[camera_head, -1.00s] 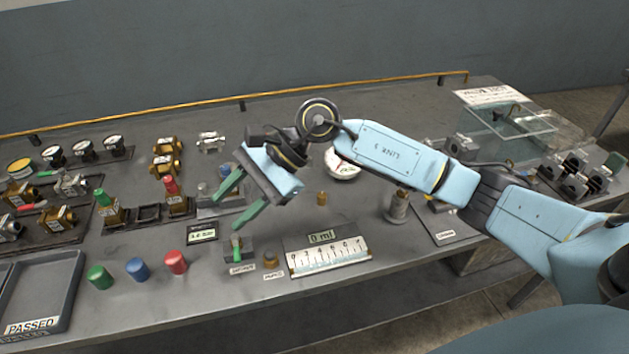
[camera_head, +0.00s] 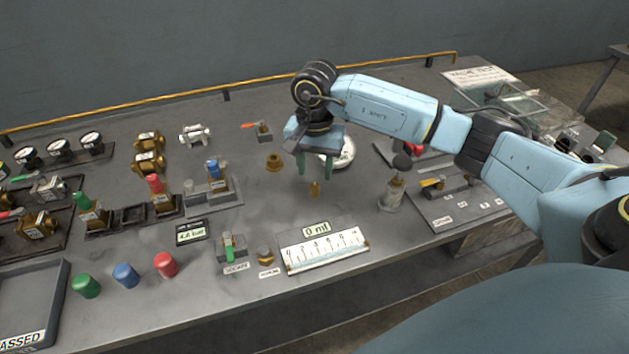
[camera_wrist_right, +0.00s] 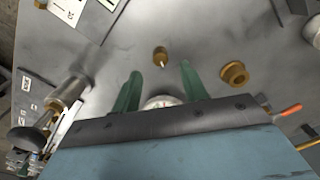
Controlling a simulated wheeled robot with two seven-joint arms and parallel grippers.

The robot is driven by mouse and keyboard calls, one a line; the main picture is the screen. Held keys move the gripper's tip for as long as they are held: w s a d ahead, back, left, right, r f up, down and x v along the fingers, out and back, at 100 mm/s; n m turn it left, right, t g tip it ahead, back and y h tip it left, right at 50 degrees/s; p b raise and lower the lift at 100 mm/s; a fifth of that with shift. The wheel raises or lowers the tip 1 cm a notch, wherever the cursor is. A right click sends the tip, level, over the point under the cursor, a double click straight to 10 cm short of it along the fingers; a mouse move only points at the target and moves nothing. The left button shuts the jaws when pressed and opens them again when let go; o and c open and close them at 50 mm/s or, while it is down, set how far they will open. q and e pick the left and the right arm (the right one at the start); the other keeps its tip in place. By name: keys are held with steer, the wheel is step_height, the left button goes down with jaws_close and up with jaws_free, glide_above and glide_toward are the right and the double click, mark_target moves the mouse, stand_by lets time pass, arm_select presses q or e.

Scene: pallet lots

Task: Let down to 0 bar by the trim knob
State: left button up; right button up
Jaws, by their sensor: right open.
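A small brass knob (camera_head: 314,188) stands on the bench in front of a round white-faced gauge (camera_head: 343,152). I take it for the trim knob, but I read no label on it. My right gripper (camera_head: 315,172) is open and points down just above and behind this knob. In the right wrist view the brass knob (camera_wrist_right: 160,57) shows just ahead of the gap between the open green fingers (camera_wrist_right: 160,75), with nothing held. The gauge (camera_wrist_right: 163,102) is partly hidden by the gripper body there. A small display (camera_head: 191,232) seems to read 4.6 bar.
A brass collar (camera_head: 274,162) and an orange-handled valve (camera_head: 262,131) stand left of the gripper. A metal cylinder with a dark top (camera_head: 393,192) stands right. A white scale (camera_head: 324,247) and green lever (camera_head: 230,246) lie nearer the front. Bench around the knob is clear.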

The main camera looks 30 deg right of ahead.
mark_target(315, 185)
steer(key=shift+f, duration=2.35)
jaws_close()
